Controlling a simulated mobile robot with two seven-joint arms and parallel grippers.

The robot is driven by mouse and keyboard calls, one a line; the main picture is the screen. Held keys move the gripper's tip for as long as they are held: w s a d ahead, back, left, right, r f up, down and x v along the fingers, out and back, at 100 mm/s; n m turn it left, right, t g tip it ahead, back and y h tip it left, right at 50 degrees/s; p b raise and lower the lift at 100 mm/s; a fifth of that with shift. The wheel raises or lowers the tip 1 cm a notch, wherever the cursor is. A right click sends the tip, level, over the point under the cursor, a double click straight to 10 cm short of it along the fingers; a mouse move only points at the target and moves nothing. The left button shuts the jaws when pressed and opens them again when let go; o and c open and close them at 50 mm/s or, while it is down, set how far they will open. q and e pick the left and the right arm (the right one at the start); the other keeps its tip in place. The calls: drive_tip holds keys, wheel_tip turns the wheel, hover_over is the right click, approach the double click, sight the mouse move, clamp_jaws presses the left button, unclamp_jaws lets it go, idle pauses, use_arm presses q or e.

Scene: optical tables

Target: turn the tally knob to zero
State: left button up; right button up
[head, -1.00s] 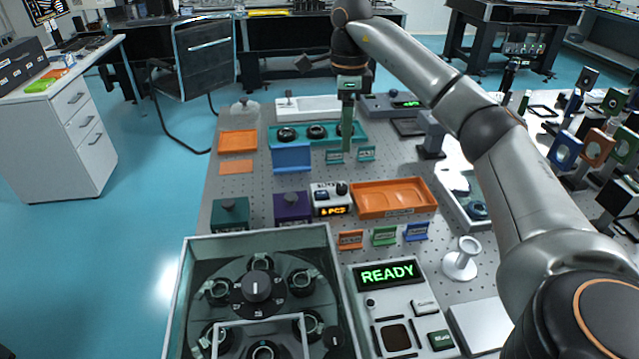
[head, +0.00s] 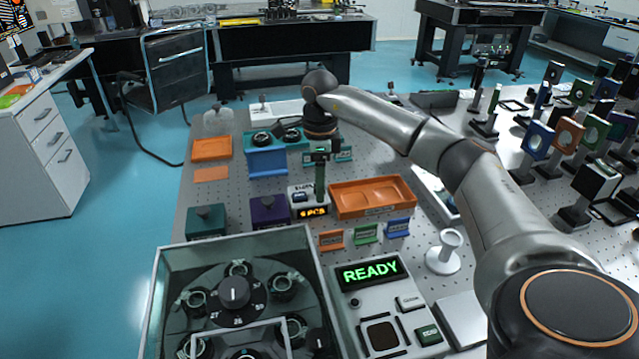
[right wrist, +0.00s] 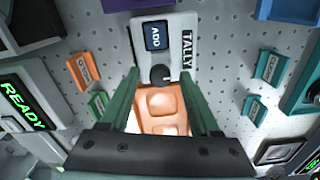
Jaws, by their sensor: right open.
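The tally box (head: 310,202) is a small light-grey unit with an orange-lit display (head: 313,212) reading a digit, hard to read, and "PCS". In the right wrist view the tally box (right wrist: 167,38) shows a dark ADD button (right wrist: 158,36), a TALLY label and a round black tally knob (right wrist: 160,75). My right gripper (head: 320,198) points down over the box, and its green fingers hide the knob in the head view. In the right wrist view my right gripper (right wrist: 160,76) is open, with one finger on each side of the knob, apparently apart from it. My left gripper is out of view.
An orange tray (head: 372,198) stands right beside the tally box. A purple block (head: 268,212) and a dark green block (head: 206,222) stand to its left. Small coloured label stands (head: 365,234) are in front. A clear-walled case with a dial (head: 234,292) and a READY panel (head: 370,272) are nearer.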

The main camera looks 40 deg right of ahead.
drive_tip(key=shift+f, duration=0.1)
drive_tip(key=shift+c, duration=0.2)
clamp_jaws()
idle(0.4)
